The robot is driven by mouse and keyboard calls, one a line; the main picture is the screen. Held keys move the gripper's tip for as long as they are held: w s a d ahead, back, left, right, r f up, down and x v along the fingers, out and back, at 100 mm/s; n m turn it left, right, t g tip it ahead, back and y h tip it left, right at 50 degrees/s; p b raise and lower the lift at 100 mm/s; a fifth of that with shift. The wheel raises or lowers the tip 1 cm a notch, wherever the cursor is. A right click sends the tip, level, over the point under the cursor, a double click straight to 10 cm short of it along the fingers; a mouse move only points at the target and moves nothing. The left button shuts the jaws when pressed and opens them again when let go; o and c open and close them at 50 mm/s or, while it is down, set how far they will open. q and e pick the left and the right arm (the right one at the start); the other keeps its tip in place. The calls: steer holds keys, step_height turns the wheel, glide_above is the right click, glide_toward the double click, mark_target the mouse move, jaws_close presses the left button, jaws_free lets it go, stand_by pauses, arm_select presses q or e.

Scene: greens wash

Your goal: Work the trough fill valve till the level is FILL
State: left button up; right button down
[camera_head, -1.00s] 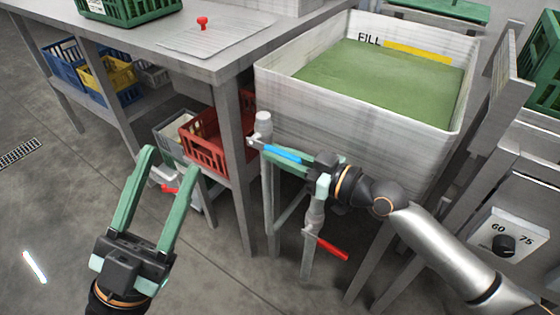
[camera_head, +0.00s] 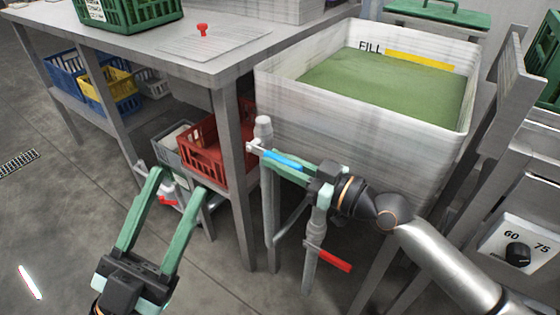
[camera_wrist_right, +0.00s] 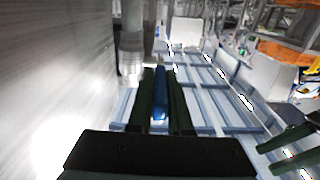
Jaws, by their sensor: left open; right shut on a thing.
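The trough (camera_head: 350,129) is a white tub with green water (camera_head: 385,90) in it. A FILL mark (camera_head: 370,47) and a yellow band (camera_head: 418,60) show on its inner back wall, just above the water surface. The fill valve has a blue lever handle (camera_head: 283,160) on a grey pipe (camera_head: 264,130) at the trough's near left corner. My right gripper (camera_head: 278,165) is shut on the blue handle, which also shows between its fingers in the right wrist view (camera_wrist_right: 159,92). My left gripper (camera_head: 180,180) is open and empty, low at the left.
A second valve with a red handle (camera_head: 329,257) sits on a pipe below my right gripper. Another red handle (camera_head: 168,201) is near my left fingertips. A steel table (camera_head: 150,45) with crates stands left; a dial panel (camera_head: 518,245) is at right.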

steer(key=shift+r, duration=0.1)
steer(key=c, duration=1.1)
jaws_free()
steer(key=shift+d, duration=0.1)
steer(key=shift+s+d, duration=0.2)
steer(key=shift+d, duration=0.1)
steer(key=b+v, duration=0.5)
steer(key=v, duration=0.6)
steer(key=shift+s+d, duration=0.2)
steer(key=shift+d, duration=0.05)
steer(key=shift+a, duration=0.1)
